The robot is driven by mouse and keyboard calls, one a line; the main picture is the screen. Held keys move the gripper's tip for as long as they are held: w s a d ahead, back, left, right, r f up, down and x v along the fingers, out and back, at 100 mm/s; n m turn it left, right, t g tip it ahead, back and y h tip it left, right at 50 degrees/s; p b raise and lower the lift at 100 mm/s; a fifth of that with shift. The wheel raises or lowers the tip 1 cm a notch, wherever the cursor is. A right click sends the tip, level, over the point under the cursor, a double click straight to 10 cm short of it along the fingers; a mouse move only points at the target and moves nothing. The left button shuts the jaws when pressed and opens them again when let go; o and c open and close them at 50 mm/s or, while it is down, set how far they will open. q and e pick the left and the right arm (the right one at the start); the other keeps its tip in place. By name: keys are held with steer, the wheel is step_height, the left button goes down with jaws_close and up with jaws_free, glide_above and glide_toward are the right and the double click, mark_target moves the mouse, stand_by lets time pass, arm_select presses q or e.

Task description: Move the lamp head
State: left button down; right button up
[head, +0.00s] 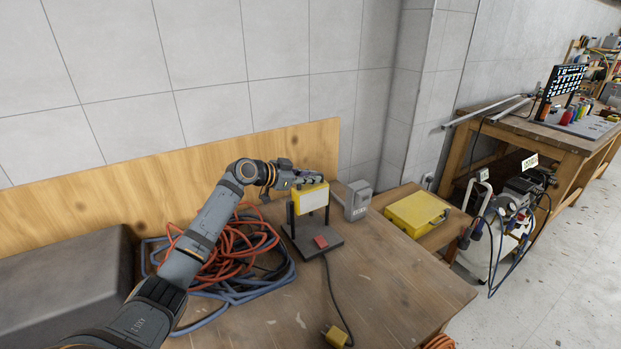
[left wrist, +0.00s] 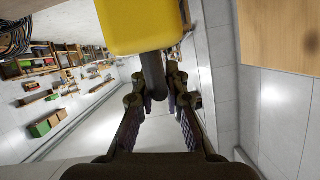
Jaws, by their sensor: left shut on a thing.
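The work lamp's yellow head (head: 313,198) has a pale front panel and stands on dark uprights over a flat dark base (head: 312,240) with a red switch. My left gripper (head: 306,180) reaches in from the left at the top of the lamp head. In the left wrist view the yellow head (left wrist: 142,25) fills the top, with a dark bar (left wrist: 153,78) reaching from it between the fingers of my left gripper (left wrist: 156,93), which is shut on it. The exact finger contact is partly hidden. My right gripper is out of view.
Orange and blue coiled hoses (head: 235,255) lie left of the lamp on the wooden bench (head: 400,270). A grey box (head: 357,200) and yellow case (head: 416,213) stand to its right. A cable runs forward to a yellow plug (head: 335,336). The bench's front right is clear.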

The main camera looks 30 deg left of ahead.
arm_select(q)
steer(key=c, duration=1.4)
jaws_free()
steer(key=shift+o, duration=0.2)
steer(key=v, duration=0.6)
steer(key=shift+s+a+r, duration=0.1)
steer(key=shift+s+a, duration=0.2)
steer(key=shift+s+r, duration=0.2)
steer(key=shift+s, duration=0.15)
